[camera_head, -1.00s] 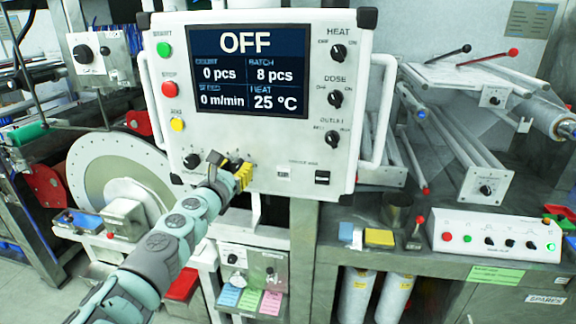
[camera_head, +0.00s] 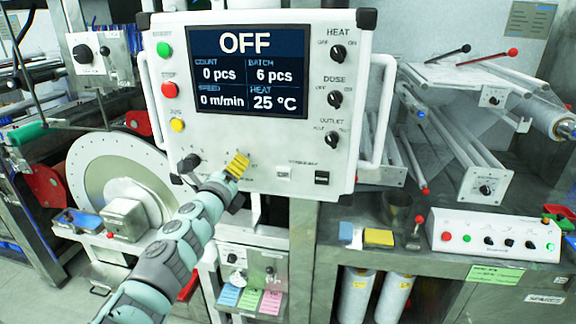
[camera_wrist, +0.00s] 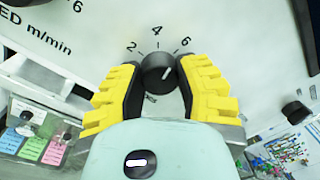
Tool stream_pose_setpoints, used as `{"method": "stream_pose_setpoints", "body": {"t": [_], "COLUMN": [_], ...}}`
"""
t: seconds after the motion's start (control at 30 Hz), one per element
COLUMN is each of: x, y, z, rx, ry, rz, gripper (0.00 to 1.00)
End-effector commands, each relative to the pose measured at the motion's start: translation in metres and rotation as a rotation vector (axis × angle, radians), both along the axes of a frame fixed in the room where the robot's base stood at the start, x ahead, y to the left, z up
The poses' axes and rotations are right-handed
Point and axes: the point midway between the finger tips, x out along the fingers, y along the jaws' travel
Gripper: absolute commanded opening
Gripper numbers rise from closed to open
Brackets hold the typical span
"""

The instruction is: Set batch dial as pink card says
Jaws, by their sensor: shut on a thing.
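The batch dial (camera_wrist: 158,72) is a black knob with a white pointer line on the control panel (camera_head: 270,170). In the wrist view it has marks 2, 4 and 6, and its pointer slants up and right towards the 6. My gripper (camera_wrist: 160,88) has its yellow fingers closed on both sides of this dial. In the head view my gripper (camera_head: 237,167) hides the dial. The screen (camera_head: 249,70) reads OFF, with BATCH 6 pcs and COUNT 0 pcs. The pink card (camera_head: 270,301) hangs below the panel beside a green and a blue card; its writing is too small to read.
The speed dial (camera_head: 188,163) sits left of my gripper. Start, stop and jog buttons run up the panel's left side. HEAT (camera_head: 338,52), DOSE and OUTLET knobs are on its right. A black switch (camera_head: 322,177) is near the lower edge.

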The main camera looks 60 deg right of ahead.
Motion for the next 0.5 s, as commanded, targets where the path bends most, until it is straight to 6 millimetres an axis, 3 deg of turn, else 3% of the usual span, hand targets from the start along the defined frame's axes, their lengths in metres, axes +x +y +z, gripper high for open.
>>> {"method": "stream_pose_setpoints", "body": {"t": [0.5], "x": [0.0035], "y": [0.0019], "z": [-0.002], "rx": [-0.141], "ry": [0.351], "rz": [0.01], "gripper": [0.0]}}
